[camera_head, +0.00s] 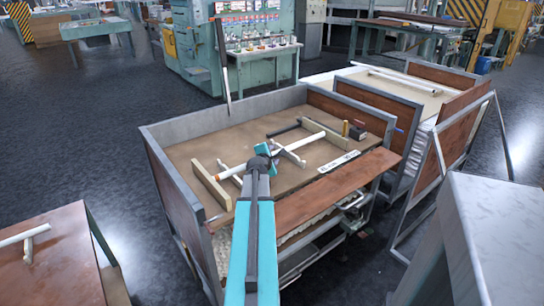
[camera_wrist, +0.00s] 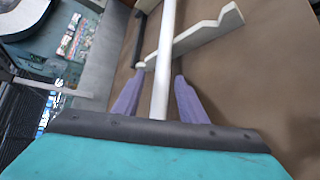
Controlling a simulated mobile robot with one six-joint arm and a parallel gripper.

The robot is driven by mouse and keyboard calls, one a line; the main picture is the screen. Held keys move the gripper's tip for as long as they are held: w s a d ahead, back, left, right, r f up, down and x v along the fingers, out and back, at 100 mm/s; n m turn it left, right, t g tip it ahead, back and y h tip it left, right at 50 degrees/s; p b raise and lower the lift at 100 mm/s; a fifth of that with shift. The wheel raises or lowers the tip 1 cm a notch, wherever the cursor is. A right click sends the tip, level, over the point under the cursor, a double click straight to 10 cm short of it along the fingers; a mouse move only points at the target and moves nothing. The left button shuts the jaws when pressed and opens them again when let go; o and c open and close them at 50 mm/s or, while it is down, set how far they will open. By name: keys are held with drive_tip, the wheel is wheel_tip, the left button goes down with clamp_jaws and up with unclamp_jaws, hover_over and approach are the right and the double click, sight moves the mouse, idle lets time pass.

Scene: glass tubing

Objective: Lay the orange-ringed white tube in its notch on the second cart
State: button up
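The white tube (camera_head: 290,146) spans the bed of the middle cart in the head view, with an orange mark toward its left end. It runs behind my gripper (camera_head: 262,160), which is low over the cart. In the wrist view the white tube (camera_wrist: 161,85) passes lengthwise between the two purple fingers of my gripper (camera_wrist: 159,78). Gaps show on both sides, so the gripper looks open around it. The tube crosses a pale notched board (camera_wrist: 205,35); I cannot tell whether it rests in a notch. The fingers hide little of the tube.
The middle cart has a raised grey back wall (camera_head: 225,112) and a brown front flap (camera_head: 335,188). Another cart (camera_head: 395,90) stands behind right, and a brown table (camera_head: 50,265) front left.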

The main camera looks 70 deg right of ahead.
drive_tip(key=shift+r+p, duration=0.45)
drive_tip(key=shift+r, duration=0.3)
drive_tip(key=shift+a, duration=0.4)
drive_tip(key=v, duration=0.8)
drive_tip(key=shift+a, duration=0.1)
drive_tip(key=shift+s+a+r+p, duration=0.1)
drive_tip(key=shift+r+p, duration=0.15)
drive_tip(key=shift+p, duration=0.6)
drive_tip(key=p, duration=0.3)
drive_tip(key=a+p, duration=0.1)
drive_tip(key=p, duration=0.2)
drive_tip(key=shift+s+a+r, duration=0.1)
drive_tip(key=shift+s+r, duration=0.05)
drive_tip(key=shift+r, duration=0.2)
drive_tip(key=a+p, duration=0.1)
drive_tip(key=p, duration=0.2)
drive_tip(key=shift+r+p, duration=0.15)
drive_tip(key=shift+p, duration=0.25)
drive_tip(key=shift+a+p, duration=0.15)
drive_tip(key=shift+p, duration=0.15)
